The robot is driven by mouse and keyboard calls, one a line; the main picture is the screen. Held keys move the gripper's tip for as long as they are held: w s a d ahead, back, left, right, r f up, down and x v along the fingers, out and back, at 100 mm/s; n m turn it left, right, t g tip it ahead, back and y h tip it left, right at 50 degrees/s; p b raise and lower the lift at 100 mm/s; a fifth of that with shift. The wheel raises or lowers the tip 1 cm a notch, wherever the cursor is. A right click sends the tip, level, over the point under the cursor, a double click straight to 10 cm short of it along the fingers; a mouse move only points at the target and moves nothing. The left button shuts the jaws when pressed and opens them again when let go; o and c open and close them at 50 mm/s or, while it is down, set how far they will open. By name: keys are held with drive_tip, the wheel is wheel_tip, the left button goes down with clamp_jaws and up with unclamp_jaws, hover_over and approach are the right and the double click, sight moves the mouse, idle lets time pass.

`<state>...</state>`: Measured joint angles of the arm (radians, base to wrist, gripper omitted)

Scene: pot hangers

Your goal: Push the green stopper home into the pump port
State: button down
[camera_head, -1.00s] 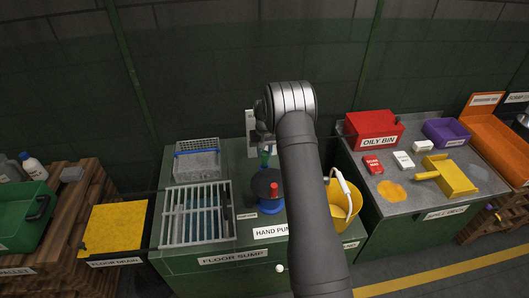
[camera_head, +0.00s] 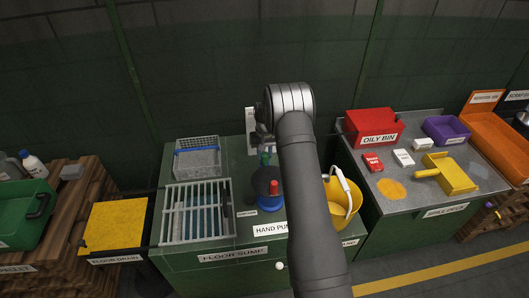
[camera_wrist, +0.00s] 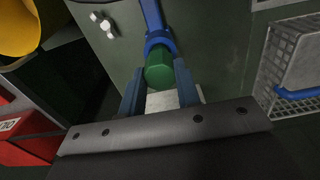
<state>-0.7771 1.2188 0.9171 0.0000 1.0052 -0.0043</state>
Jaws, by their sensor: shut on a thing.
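The green stopper (camera_wrist: 159,70) sits between the two fingers of my gripper (camera_wrist: 160,84) in the wrist view, and the jaws are shut on it. Its far end meets the blue ring of the pump port (camera_wrist: 160,42), in line with it; how deep it sits cannot be told. In the head view the stopper (camera_head: 265,157) is a small green patch below my gripper (camera_head: 263,138), behind the hand pump (camera_head: 268,182) with its red knob. My arm hides part of the pump area.
A floor sump grate (camera_head: 196,212) and a wire basket (camera_head: 197,158) stand left of the pump. A yellow bucket (camera_head: 340,210) is close on the right, partly behind my arm. A red oily bin (camera_head: 374,128) stands on the right bench.

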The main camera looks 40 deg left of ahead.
sight(264, 154)
drive_tip(key=shift+f, duration=0.95)
drive_tip(key=c, duration=1)
unclamp_jaws()
wheel_tip(264, 154, up, 17)
drive_tip(key=shift+r, duration=0.2)
drive_tip(key=shift+f, duration=0.1)
wheel_tip(264, 154, down, 17)
drive_tip(key=shift+f, duration=0.1)
drive_tip(key=shift+r, duration=0.25)
